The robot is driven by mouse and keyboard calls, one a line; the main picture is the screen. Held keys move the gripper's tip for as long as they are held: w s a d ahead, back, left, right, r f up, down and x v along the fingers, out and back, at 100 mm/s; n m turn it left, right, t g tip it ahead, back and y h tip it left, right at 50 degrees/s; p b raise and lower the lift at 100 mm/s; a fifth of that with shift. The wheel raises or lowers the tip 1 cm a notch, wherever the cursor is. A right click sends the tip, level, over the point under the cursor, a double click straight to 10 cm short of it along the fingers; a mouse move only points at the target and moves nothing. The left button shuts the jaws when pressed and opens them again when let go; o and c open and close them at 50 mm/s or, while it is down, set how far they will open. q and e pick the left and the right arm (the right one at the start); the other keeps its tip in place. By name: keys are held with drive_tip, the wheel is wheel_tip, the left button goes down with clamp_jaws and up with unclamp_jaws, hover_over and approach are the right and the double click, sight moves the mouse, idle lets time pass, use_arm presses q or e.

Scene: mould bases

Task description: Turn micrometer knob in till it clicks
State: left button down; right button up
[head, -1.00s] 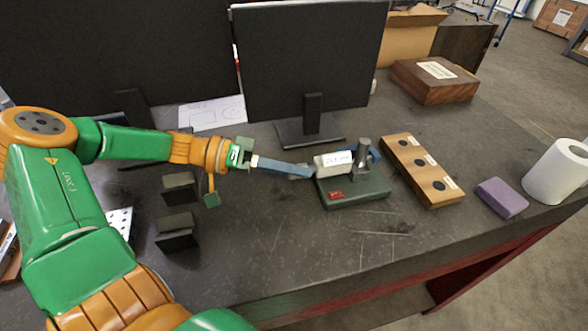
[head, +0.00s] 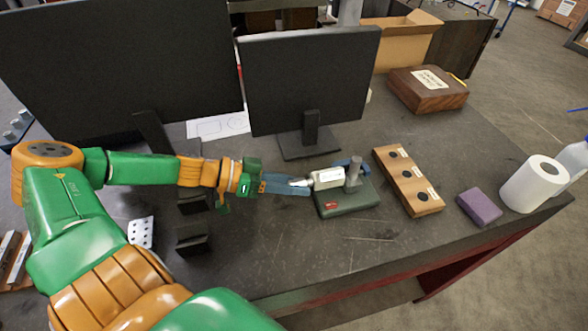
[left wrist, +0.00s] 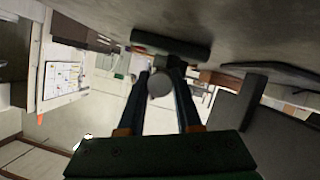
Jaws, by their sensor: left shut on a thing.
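The micrometer, a pale block-shaped body with a white label (head: 327,177), is held in a dark green stand (head: 352,201) with a grey upright post (head: 353,172). My left gripper (head: 306,185) reaches in from the left, its blue fingers at the micrometer's left end. In the left wrist view, the round grey knob end (left wrist: 160,84) lies between the two fingers, which are shut on it. In the head view the fingers mostly hide the knob. My right gripper is not in view.
A monitor (head: 308,82) stands behind the stand. A wooden block with dark round holes (head: 407,180), a purple block (head: 480,206) and a white roll (head: 534,184) lie to the right. Dark upright blocks (head: 193,238) stand below my left forearm. The front of the table is clear.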

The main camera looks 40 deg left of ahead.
use_arm(q)
drive_tip(key=m+p, duration=0.1)
drive_tip(key=p, duration=0.1)
drive_tip(key=m+t+y+p, duration=0.1)
drive_tip(key=p, duration=0.2)
drive_tip(key=shift+r, duration=0.4)
drive_tip(key=shift+f+m+t+y+p, duration=0.25)
drive_tip(key=shift+m+y+p, duration=0.35)
drive_tip(key=shift+m, duration=0.3)
drive_tip(key=shift+f+m+t+y, duration=0.1)
drive_tip(key=shift+m+t+y, duration=0.2)
drive_tip(key=shift+m+t, duration=0.45)
drive_tip(key=m+t+y, duration=0.1)
drive_tip(key=m, duration=0.2)
drive_tip(key=shift+m+t, duration=0.3)
drive_tip(key=shift+m, duration=0.05)
drive_tip(key=shift+y, duration=0.3)
drive_tip(key=c, duration=0.6)
unclamp_jaws()
drive_tip(key=shift+s, duration=0.1)
